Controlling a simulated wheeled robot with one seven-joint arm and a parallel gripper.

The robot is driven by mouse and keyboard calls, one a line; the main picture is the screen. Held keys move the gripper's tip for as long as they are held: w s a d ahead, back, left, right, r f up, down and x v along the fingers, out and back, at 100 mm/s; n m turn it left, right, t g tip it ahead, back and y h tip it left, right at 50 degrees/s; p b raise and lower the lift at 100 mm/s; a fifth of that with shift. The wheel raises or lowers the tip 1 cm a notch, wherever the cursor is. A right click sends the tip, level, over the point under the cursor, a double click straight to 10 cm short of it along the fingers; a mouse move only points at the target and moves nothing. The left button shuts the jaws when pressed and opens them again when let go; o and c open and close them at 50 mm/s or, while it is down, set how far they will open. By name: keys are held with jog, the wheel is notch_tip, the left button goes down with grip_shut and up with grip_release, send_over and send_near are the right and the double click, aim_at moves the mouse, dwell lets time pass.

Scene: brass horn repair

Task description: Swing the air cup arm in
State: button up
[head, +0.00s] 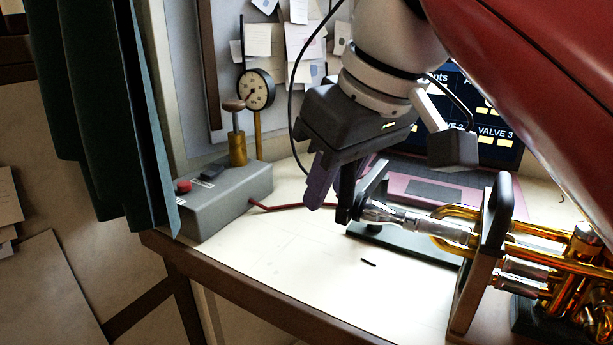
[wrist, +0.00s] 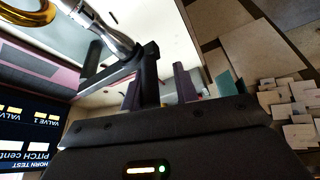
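The air cup arm (head: 372,185) is a black bar beside the silver mouthpiece end (head: 378,213) of the brass horn (head: 530,250). In the wrist view the black arm (wrist: 112,72) lies near the silver mouthpiece (wrist: 105,32), and its upright end stands between my fingers. My gripper (head: 333,203) points down over the bench at that end. In the wrist view my gripper (wrist: 160,88) has its two purple fingers apart, with a gap between the upright end and the right finger. Whether the cup touches the mouthpiece is hard to tell.
A grey box (head: 215,200) with a red button, brass post and pressure gauge (head: 256,90) stands at the left. A black stand (head: 485,250) holds the horn at the right. A screen (head: 495,120) is behind. The bench (head: 320,265) front is mostly clear.

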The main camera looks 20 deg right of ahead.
jog(key=shift+s+d+f, duration=0.15)
jog(key=shift+s+d, duration=0.05)
jog(key=shift+d, duration=0.15)
jog(key=a+p+v, duration=0.1)
jog(key=v, duration=0.6)
jog(key=shift+d+r, duration=0.25)
jog(key=shift+r, duration=0.25)
jog(key=shift+a, duration=0.1)
